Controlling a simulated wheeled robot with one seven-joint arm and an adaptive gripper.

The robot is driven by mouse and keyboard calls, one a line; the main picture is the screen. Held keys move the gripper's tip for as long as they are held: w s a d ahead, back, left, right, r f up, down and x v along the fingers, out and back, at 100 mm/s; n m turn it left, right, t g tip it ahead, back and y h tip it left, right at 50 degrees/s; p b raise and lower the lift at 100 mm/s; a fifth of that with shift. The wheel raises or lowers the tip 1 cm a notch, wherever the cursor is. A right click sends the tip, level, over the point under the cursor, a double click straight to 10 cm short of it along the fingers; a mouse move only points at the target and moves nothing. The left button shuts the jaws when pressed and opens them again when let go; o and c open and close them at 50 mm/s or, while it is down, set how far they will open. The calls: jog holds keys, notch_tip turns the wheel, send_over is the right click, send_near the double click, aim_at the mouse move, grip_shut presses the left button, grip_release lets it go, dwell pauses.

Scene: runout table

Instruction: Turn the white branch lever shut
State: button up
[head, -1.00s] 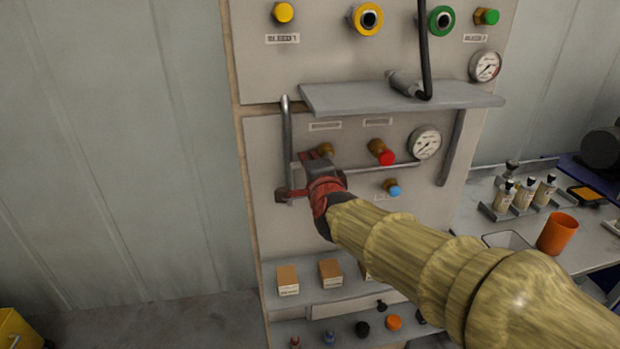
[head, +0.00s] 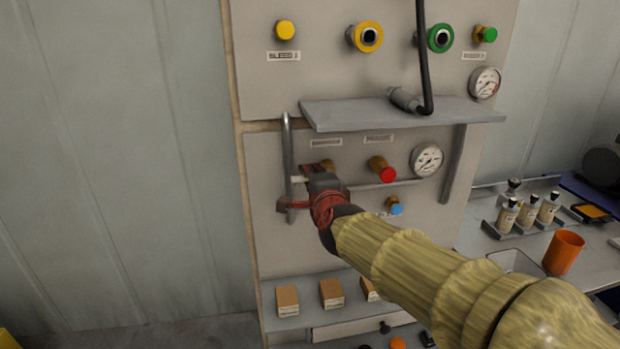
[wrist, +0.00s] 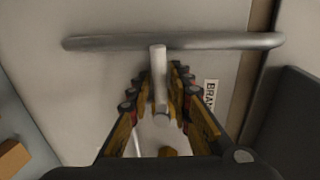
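The white branch lever (wrist: 159,80) is a short pale bar. In the wrist view it stands out from a grey pipe, between my gripper's two fingers (wrist: 159,75). A narrow gap seems to show beside it, so the fingers look open around it rather than closed on it. In the head view my gripper (head: 303,186) is at the upright pipe on the panel's left side. Only a small pale end of the lever (head: 298,180) shows there; my gripper hides the rest.
The grey pipe (wrist: 215,41) runs close past the fingertips. A grey shelf (head: 400,112) juts out above my gripper. A red-capped valve (head: 383,170), a gauge (head: 427,160) and a blue-capped fitting (head: 396,207) are to the right. Small boxes (head: 331,293) stand on a lower shelf.

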jog(key=shift+o, duration=0.8)
jog(key=shift+r, duration=0.1)
jog(key=shift+s, duration=0.25)
jog(key=v, duration=1.1)
jog(key=shift+s, duration=0.25)
jog(key=shift+d, duration=0.1)
